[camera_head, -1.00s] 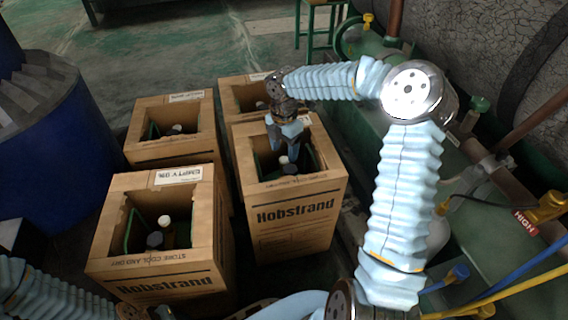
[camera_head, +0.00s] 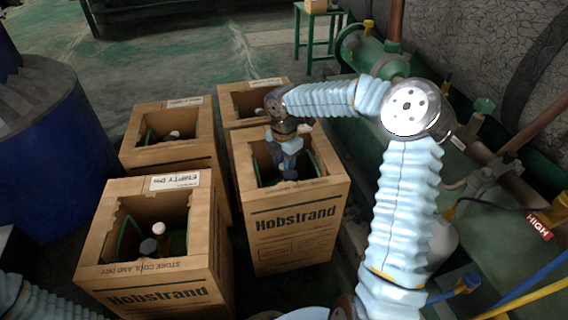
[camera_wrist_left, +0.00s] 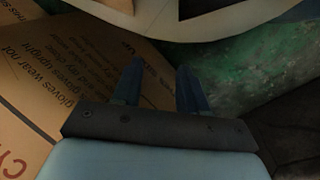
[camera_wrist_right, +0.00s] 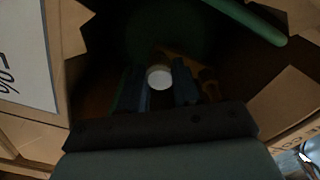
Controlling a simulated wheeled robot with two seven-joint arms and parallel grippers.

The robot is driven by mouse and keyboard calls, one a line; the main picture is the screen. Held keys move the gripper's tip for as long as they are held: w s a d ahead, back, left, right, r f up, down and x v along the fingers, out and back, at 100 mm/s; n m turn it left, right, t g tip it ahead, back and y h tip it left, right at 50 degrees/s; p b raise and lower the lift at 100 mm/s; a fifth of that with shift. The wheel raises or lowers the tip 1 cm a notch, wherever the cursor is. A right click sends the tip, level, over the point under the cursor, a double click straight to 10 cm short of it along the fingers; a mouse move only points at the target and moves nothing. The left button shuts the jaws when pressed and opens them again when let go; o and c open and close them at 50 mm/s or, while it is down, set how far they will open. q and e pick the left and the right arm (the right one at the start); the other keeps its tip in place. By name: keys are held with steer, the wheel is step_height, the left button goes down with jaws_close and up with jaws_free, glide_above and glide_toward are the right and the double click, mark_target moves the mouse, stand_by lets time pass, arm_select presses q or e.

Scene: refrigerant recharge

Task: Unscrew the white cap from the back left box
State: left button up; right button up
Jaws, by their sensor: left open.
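The back left box (camera_head: 140,152) is cardboard with an open top; a white cap (camera_head: 174,134) shows inside it. My right gripper (camera_head: 290,172) points down into a different box, the front right Hobstrand box (camera_head: 295,228). In the right wrist view a white cap (camera_wrist_right: 159,77) lies between the fingertips of this gripper (camera_wrist_right: 161,84); whether they grip it is too dark to tell. My left gripper (camera_wrist_left: 158,85) is open and empty beside printed cardboard (camera_wrist_left: 75,60) in the left wrist view; its fingers are out of the head view.
The back right box (camera_head: 228,105) is partly behind my right arm. A blue drum (camera_head: 50,150) stands left; green machinery and hoses are on the right.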

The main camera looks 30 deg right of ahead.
steer(key=shift+c, duration=1.2)
steer(key=shift+r+n+p, duration=0.15)
steer(key=shift+n+p, duration=0.15)
steer(key=shift+p, duration=0.25)
steer(key=shift+n+p, duration=1.2)
steer(key=shift+p, duration=0.05)
steer(key=shift+n, duration=0.3)
